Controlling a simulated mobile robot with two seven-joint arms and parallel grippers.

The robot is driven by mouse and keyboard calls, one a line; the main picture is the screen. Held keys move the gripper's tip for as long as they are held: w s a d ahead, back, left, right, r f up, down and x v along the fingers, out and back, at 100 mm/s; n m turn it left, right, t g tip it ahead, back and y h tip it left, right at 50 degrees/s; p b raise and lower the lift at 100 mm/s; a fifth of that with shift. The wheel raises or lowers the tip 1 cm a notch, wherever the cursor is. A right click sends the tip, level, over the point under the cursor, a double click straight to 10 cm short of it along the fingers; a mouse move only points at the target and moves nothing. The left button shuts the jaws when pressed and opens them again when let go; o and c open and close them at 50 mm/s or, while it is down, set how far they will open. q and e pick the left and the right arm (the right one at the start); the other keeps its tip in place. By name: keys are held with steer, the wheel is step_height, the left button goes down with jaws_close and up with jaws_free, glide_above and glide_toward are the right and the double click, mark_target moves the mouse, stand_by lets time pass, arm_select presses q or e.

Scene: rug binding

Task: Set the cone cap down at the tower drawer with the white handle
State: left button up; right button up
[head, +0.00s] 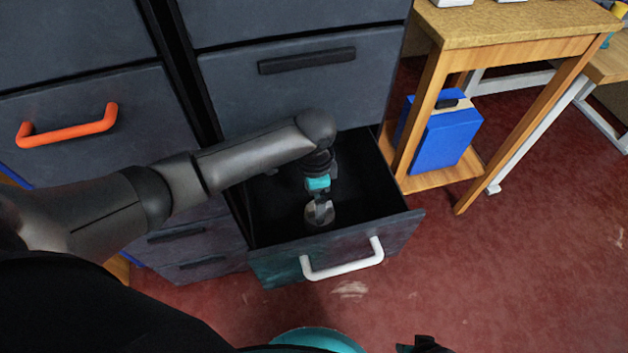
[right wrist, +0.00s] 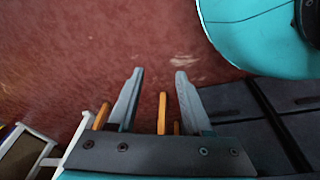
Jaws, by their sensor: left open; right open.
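The tower drawer with the white handle (head: 342,262) is pulled open, and its dark inside shows. My left gripper (head: 320,212) reaches down into the drawer from above and is open. A small pale round thing, probably the cone cap (head: 313,219), is at its fingertips, low in the drawer. The fingers partly cover it, and I cannot tell whether they touch it. My right gripper (right wrist: 158,78) is open and empty above the red floor in the right wrist view.
A closed drawer with an orange handle (head: 66,126) is at the left. A closed drawer with a black handle (head: 306,61) is behind the open one. A wooden table (head: 515,27) with a blue box (head: 446,138) on its lower shelf stands at the right. The red floor (head: 510,275) is clear.

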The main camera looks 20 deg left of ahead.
arm_select(q)
steer(key=shift+r+p, duration=0.85)
steer(key=shift+r, duration=1.3)
arm_select(e)
steer(key=shift+s+d+f, duration=0.55)
steer(key=shift+s+f, duration=0.15)
steer(key=shift+s+d+f, duration=0.5)
steer(key=shift+s+f, duration=0.15)
steer(key=shift+f, duration=0.05)
